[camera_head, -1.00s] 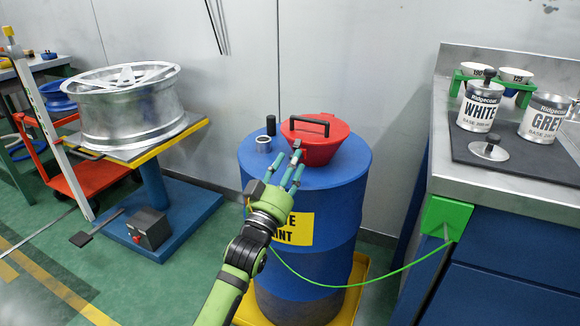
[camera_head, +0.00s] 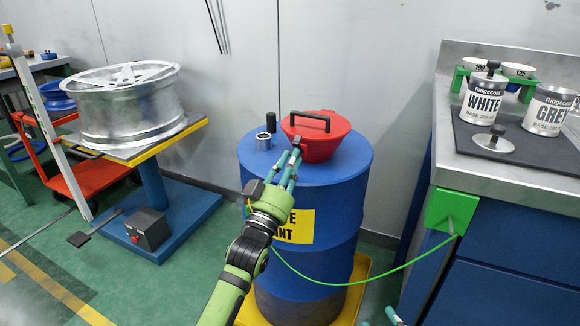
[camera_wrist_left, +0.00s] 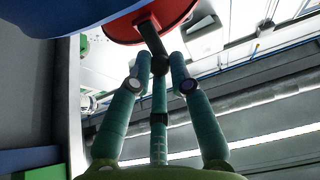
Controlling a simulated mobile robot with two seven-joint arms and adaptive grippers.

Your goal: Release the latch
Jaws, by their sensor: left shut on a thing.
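A red funnel-shaped lid (camera_head: 322,147) with a black bar handle (camera_head: 310,117) sits on top of the blue drum (camera_head: 340,200). Its dark latch lever (camera_wrist_left: 151,35), with a round knob at the end, sticks out from the red rim in the left wrist view. My left gripper (camera_head: 291,163) reaches up to the lid's front edge. In the left wrist view its teal fingers (camera_wrist_left: 160,80) are shut around the knob end of the lever. Teal fingertips of my right gripper (camera_head: 394,317) just show at the bottom edge, well right of the drum; the rest is out of frame.
A metal ring (camera_head: 263,141) and a black cylinder (camera_head: 271,122) stand on the drum left of the lid. A green cable (camera_head: 345,285) runs from the green block on the right bench. A wheel (camera_head: 130,105) rests on a stand at left.

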